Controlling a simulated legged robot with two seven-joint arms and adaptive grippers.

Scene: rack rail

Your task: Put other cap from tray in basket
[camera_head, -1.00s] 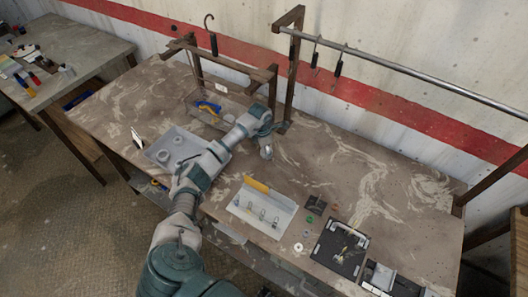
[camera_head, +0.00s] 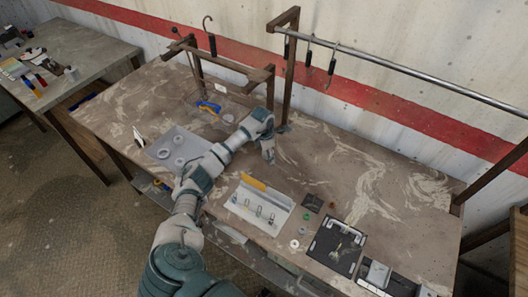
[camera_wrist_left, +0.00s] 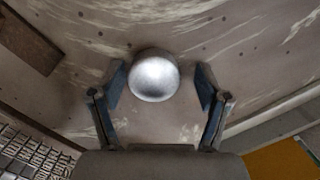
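My left gripper (camera_head: 268,153) points down over the table, right of the wire basket; in the left wrist view its fingers (camera_wrist_left: 160,85) are apart. A shiny silver dome (camera_wrist_left: 154,75), perhaps a cap, shows between them, with gaps on both sides; I cannot tell its height above the table. The grey tray (camera_head: 196,140) at left holds several pale round pieces, one of them a ring-like piece (camera_head: 164,153); my arm covers part of the tray. The wire basket (camera_head: 228,103) stands behind it with a blue and yellow item (camera_head: 209,107) inside. My right gripper is out of view.
A white tray (camera_head: 241,207) with a yellow-handled item (camera_head: 252,182) and small clips lies right of my arm. A black board (camera_head: 334,246) lies farther right. A wooden frame (camera_head: 289,70) and a metal rail with hooks rise behind. The back right tabletop is clear.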

